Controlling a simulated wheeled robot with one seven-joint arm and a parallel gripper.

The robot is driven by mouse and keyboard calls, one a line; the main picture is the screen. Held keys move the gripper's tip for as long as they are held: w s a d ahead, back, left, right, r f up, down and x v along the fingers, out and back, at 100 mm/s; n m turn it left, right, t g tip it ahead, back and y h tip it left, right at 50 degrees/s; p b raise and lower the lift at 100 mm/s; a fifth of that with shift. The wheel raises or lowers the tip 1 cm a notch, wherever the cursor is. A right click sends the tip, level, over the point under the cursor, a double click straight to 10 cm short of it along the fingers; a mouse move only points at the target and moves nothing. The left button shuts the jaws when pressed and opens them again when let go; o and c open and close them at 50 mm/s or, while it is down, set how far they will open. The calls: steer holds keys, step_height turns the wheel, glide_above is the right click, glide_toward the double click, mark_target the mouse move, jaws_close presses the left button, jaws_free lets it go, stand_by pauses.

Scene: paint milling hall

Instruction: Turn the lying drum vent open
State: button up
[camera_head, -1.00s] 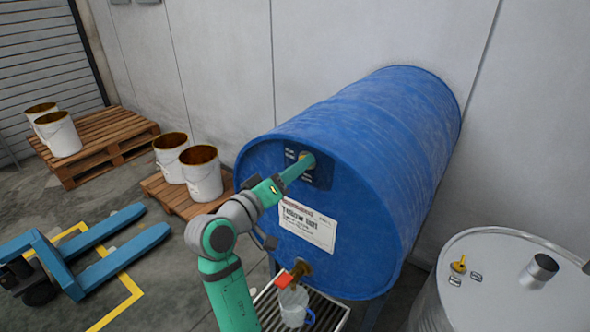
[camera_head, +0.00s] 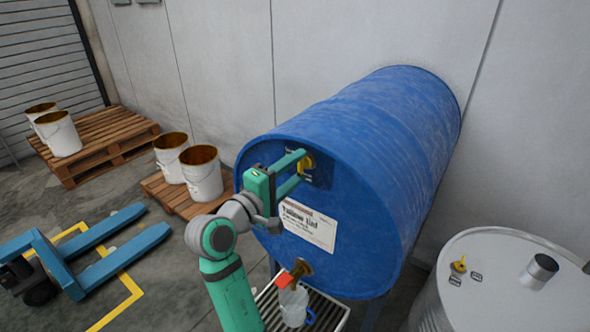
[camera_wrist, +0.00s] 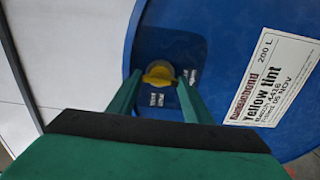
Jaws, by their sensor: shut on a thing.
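The blue drum (camera_head: 370,150) lies on its side on a stand, its round end facing me. Its yellow vent (camera_head: 307,164) sits near the top of that end, on a dark plate with small labels. In the wrist view the vent knob (camera_wrist: 159,73) shows between my fingertips. My gripper (camera_head: 302,164) is shut on the vent, one finger on each side of it. My fingers hide part of the vent and plate in the head view. The drum's label (camera_wrist: 273,83) reads "Yellow tint".
A tap with a red handle (camera_head: 284,280) juts from the drum's lower end above a clear jug (camera_head: 294,306) on a grated tray (camera_head: 333,317). A grey drum (camera_head: 500,290) stands at right. White buckets, pallets and a blue pallet truck (camera_head: 110,262) are at left.

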stand_by(0.4)
steer(key=o, duration=1.1)
steer(key=shift+c, duration=0.2)
steer(key=v, duration=1.1)
steer(key=shift+w+f, duration=0.1)
steer(key=shift+f, duration=0.05)
